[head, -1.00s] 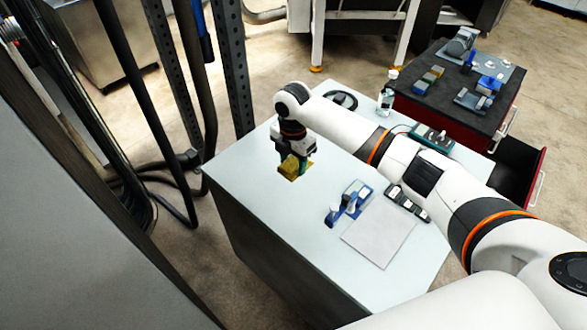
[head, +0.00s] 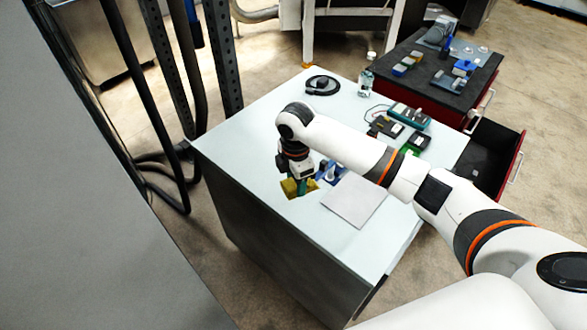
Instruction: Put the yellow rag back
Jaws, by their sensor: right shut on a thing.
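The yellow rag (head: 290,188) is at my right gripper (head: 302,190), over the left front part of the white-topped cabinet (head: 260,215). The gripper points down and is shut on the rag. Yellow cloth shows on both sides of the fingers. I cannot tell whether the rag touches the top. My left gripper is not in view.
A blue holder (head: 328,172) stands just right of the gripper, partly hidden by my arm. A pale sheet (head: 352,203) lies beside it. A bottle (head: 366,82), headphones-like black item (head: 322,85) and meter (head: 409,116) stand farther back. A red tool cart (head: 440,95) has an open drawer.

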